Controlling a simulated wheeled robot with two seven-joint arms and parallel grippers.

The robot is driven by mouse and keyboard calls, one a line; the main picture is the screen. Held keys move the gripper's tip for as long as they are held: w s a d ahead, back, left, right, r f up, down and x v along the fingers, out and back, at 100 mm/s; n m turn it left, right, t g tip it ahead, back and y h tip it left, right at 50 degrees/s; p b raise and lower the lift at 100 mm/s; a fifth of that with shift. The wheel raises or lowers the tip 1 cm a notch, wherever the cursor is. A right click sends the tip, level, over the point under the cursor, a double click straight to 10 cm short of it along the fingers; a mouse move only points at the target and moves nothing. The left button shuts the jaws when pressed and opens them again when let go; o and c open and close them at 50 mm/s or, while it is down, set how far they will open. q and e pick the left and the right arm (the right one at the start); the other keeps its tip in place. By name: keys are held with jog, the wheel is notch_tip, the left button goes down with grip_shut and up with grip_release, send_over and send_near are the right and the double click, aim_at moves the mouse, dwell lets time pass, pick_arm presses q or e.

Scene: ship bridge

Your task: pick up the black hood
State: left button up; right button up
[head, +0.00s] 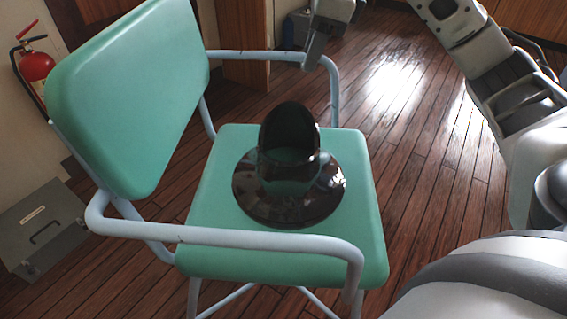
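The black hood (289,170) is a glossy dark piece with a wide round flange and a raised, open cowl. It stands flange-down on the green seat of a chair (215,235), with its opening facing me. My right gripper (313,52) is at the top of the head view, above and beyond the hood, near the far armrest. It is apart from the hood. Its fingers overlap from this angle and its upper part is cut off by the frame edge, so its opening is unclear. My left gripper is not in view.
The chair's pale tubular near armrest (230,236) and far armrest (265,56) flank the seat. The green backrest (130,95) rises at left. A fire extinguisher (37,66) and a grey box (42,228) are further left. Wooden floor (425,150) is clear at right.

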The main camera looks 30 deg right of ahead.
aim_at(293, 103)
jog(key=shift+b+x, duration=0.75)
jog(key=shift+x, duration=6.45)
jog(key=shift+w, duration=0.1)
jog(key=shift+c, duration=0.2)
grip_shut()
jog(key=shift+d, duration=0.1)
jog(key=shift+r, duration=0.15)
